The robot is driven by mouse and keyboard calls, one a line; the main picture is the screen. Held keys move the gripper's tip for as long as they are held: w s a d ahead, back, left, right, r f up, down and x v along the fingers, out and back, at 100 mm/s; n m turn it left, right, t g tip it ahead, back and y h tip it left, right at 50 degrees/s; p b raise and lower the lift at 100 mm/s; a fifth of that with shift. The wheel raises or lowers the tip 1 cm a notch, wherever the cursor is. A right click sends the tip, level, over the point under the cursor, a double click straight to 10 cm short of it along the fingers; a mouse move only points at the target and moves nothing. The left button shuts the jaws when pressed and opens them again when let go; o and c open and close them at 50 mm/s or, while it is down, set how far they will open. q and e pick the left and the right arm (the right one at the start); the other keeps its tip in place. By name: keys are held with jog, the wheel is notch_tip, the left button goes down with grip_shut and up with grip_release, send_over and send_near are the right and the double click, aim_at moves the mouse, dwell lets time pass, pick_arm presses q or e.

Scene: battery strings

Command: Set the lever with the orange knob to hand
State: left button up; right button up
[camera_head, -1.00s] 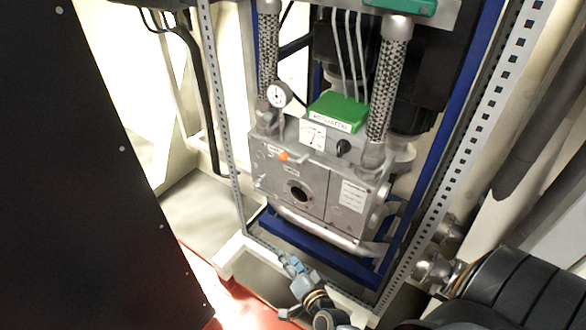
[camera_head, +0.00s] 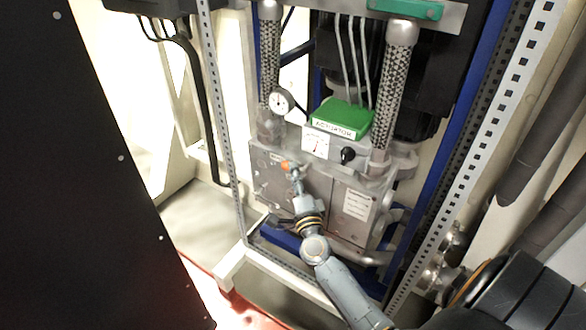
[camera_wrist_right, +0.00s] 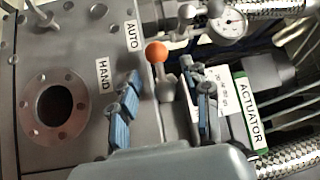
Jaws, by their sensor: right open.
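The lever's orange knob (camera_head: 286,165) is on the front of the grey actuator housing. In the right wrist view the orange knob (camera_wrist_right: 156,52) tops a short grey lever (camera_wrist_right: 166,88). The knob is beside the AUTO label (camera_wrist_right: 133,36), farther from the HAND label (camera_wrist_right: 102,74). My right gripper (camera_head: 294,178) is at the housing front, just below the knob in the head view. In the right wrist view the gripper (camera_wrist_right: 165,100) is open, with one blue-padded finger on each side of the lever. I cannot tell whether either finger touches it. My left gripper is not in view.
A green actuator box (camera_head: 343,118), a dial gauge (camera_head: 282,101) and a black selector knob (camera_head: 347,155) are above the lever. A braided hose (camera_head: 390,95) rises at the right. A perforated upright (camera_head: 225,125) stands left of the housing.

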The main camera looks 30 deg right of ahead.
jog(key=shift+x, duration=1.6)
grip_shut()
jog(key=n+g+y+p, duration=0.1)
jog(key=n+g+p, duration=0.1)
jog(key=p, duration=1)
jog(key=shift+r, duration=0.15)
jog(key=shift+s+d+f+n+g+p, duration=0.1)
jog(key=shift+s+f+n+g+p, duration=0.6)
jog(key=shift+p, duration=2.3)
jog(key=shift+w+d+f+n+g+p, duration=0.15)
jog(key=shift+n+g+p, duration=1.1)
jog(key=shift+p, duration=1.8)
jog(key=shift+s+a+f+n+g+p, duration=0.15)
jog(key=shift+f+n+g+p, duration=0.4)
jog(key=shift+g+p, duration=1.65)
jog(key=shift+t+p, duration=0.75)
jog(key=shift+p, duration=0.05)
jog(key=shift+f, duration=0.1)
grip_release()
jog(key=shift+d, duration=0.1)
